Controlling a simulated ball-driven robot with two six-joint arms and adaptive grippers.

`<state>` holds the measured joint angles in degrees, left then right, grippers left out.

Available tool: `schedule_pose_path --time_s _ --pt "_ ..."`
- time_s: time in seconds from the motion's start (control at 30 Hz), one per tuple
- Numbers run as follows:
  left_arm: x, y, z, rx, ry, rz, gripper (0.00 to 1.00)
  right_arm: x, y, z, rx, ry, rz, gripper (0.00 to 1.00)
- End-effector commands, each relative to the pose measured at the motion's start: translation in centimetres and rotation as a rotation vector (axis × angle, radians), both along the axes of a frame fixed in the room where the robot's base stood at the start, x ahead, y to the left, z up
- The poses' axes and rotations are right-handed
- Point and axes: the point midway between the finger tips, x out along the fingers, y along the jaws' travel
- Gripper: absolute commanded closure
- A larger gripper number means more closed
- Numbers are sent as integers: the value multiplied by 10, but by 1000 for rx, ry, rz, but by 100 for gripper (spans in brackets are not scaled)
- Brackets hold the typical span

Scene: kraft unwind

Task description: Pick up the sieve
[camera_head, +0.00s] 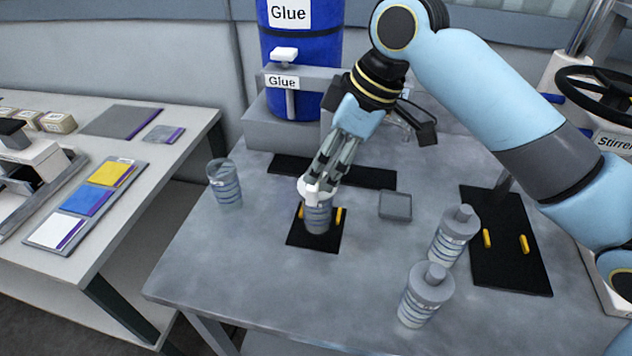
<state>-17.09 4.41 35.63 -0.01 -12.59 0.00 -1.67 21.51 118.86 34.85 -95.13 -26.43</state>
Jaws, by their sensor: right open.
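My right gripper (322,172) reaches down over a banded cup (318,216), its fingertips at the cup's rim. It is open. The cup stands on a black mat (312,244) between two yellow pegs. A small white piece (309,190) shows at the fingertips and partly covers the rim. I cannot tell whether it is part of a sieve, and no sieve is clearly recognisable. A flat grey square (395,205) lies on the table to the right of the cup. My left gripper is not in view.
A clear banded cup (226,186) stands left on the grey table (240,270). Two capped bottles (452,236) (424,296) stand at the right front, near a black mat (512,262) with yellow pegs. A blue glue drum (290,45) stands behind. The table's front left is clear.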

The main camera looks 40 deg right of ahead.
Motion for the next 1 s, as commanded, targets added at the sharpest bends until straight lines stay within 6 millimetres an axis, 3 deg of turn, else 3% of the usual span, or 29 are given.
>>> schedule_pose_path --time_s 0.2,0.53,0.8,1.0 --pt "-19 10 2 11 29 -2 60 6 5 -20 0 0 -2 52" --pt "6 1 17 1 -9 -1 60 21 12 -62 0 0 -3 52" --pt "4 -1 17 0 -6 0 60 22 12 -68 -3 -2 -2 52" --pt "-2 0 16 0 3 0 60 22 12 -68 -3 -1 -2 75"
